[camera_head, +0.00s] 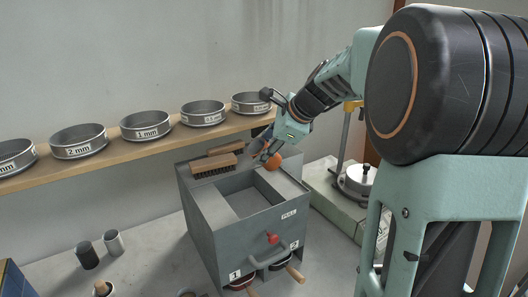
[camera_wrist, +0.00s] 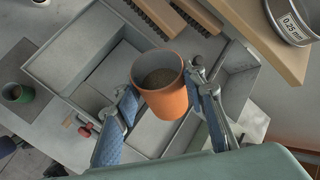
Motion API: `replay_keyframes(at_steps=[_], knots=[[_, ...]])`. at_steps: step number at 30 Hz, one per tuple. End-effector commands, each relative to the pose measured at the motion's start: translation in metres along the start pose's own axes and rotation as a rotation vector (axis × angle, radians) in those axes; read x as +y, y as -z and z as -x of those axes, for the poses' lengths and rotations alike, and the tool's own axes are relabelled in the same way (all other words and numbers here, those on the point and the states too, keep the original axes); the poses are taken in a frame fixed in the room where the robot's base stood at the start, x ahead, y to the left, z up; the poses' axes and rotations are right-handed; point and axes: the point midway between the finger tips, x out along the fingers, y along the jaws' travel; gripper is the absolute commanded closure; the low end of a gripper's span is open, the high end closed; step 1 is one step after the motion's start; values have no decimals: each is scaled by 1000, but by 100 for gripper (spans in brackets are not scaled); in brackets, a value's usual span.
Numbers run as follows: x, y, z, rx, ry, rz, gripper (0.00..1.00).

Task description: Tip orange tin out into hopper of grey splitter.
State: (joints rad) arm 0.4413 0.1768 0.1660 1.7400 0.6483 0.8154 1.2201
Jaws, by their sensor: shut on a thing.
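The orange tin (camera_head: 273,162) is held over the back right part of the grey splitter (camera_head: 262,235). In the wrist view the orange tin (camera_wrist: 172,102) shows its open mouth, with dark grainy material inside. My gripper (camera_wrist: 168,95) is shut on it, one blue-padded finger on each side. In the head view my gripper (camera_head: 266,152) is partly hidden by its own wrist. The hopper (camera_head: 248,203) is the open rectangular recess in the splitter's top. I cannot tell the exact gap between tin and splitter.
Brushes (camera_head: 213,166) lie along the splitter's back edge. A wooden shelf (camera_head: 100,166) with several labelled sieves runs behind. A red knob (camera_head: 272,238) and pans (camera_head: 242,282) are at the splitter's front. Small cups (camera_head: 87,255) stand on the bench at left.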

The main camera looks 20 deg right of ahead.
Motion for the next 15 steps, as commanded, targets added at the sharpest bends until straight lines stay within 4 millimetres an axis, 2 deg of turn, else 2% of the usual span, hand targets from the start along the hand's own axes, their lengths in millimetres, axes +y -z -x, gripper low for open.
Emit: replay_keyframes(at_steps=[15], knots=[[11, -1, -13, 266, 132, 239, 93]])
